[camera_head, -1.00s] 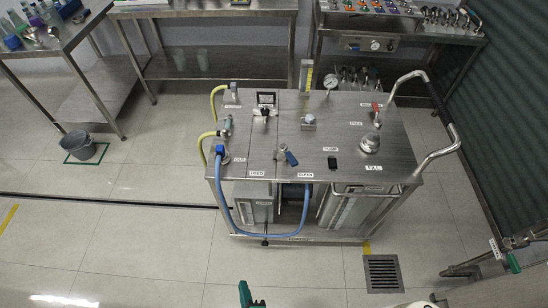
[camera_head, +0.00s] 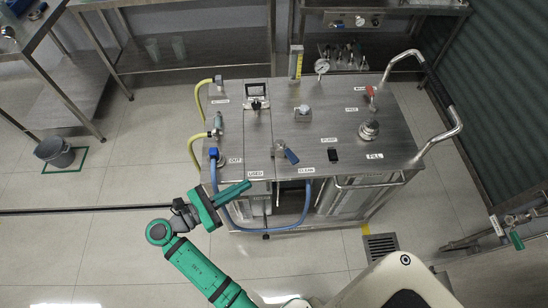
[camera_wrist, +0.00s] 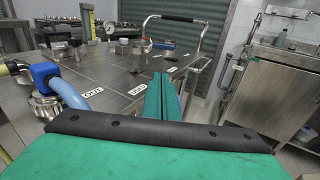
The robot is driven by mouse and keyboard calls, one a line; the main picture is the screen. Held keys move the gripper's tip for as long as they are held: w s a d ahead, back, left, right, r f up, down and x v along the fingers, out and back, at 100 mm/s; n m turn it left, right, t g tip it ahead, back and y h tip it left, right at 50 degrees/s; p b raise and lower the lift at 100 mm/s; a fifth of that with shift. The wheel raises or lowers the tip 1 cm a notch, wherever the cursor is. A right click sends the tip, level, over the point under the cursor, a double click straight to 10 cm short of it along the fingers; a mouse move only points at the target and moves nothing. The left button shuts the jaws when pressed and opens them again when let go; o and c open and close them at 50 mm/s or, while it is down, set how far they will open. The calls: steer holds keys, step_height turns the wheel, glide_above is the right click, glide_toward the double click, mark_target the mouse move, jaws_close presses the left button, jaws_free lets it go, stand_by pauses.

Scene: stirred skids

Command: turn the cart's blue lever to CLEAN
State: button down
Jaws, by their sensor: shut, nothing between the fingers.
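The steel cart (camera_head: 350,115) stands in the middle of the head view. Its blue lever (camera_head: 291,156) is on the front part of the top, with its handle slanting toward the lower right. The USED label (camera_head: 256,173) is left of it and the CLEAN label (camera_head: 306,170) is below its right side. My teal gripper (camera_head: 247,186) is shut and empty, left of the lever and apart from it, by the cart's front edge near USED. In the wrist view my shut fingers (camera_wrist: 161,80) point over the cart top, close to the USED label (camera_wrist: 137,91). I cannot clearly make out the lever there.
A blue hose (camera_head: 240,222) loops from the OUT fitting below the cart's front edge, close to my gripper. A black knob (camera_head: 333,154), a metal filler cap (camera_head: 369,130) and a gauge (camera_head: 322,66) stand on the top. A bucket (camera_head: 55,152) and floor drain (camera_head: 381,246) are clear of the cart.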

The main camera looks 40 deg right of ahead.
step_height(320, 180, up, 2)
steer(key=g, duration=0.1)
glide_toward(289, 159)
steer(key=shift+m+g, duration=0.3)
steer(key=shift+m, duration=0.1)
steer(key=d, duration=0.6)
steer(key=shift+s+d+f, duration=0.2)
steer(key=shift+s+f, duration=0.05)
steer(key=shift+f, duration=0.15)
steer(key=shift+d+h, duration=0.15)
steer(key=shift+h, duration=0.15)
